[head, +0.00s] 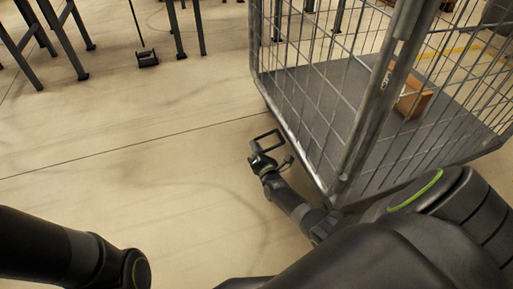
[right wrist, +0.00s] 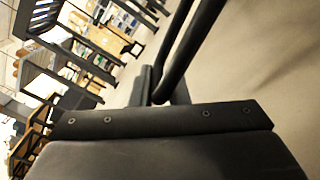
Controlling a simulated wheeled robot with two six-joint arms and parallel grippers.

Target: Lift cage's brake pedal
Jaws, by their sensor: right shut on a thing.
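The wire cage (head: 350,130) stands at the right of the head view, with its grey base near the floor. A dark rectangular loop (head: 268,134), which looks like the brake pedal, sticks out beside the cage's lower left edge. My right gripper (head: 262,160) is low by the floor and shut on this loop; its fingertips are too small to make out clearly. In the right wrist view, two dark bars (right wrist: 182,45) run up from behind the dark gripper body. My left arm enters at bottom left, but its gripper is out of view.
A cardboard box (head: 414,98) lies inside the cage. Dark table legs (head: 180,30) and a small black-based stand (head: 146,59) are at the upper left. The floor (head: 140,170) left of the cage is clear.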

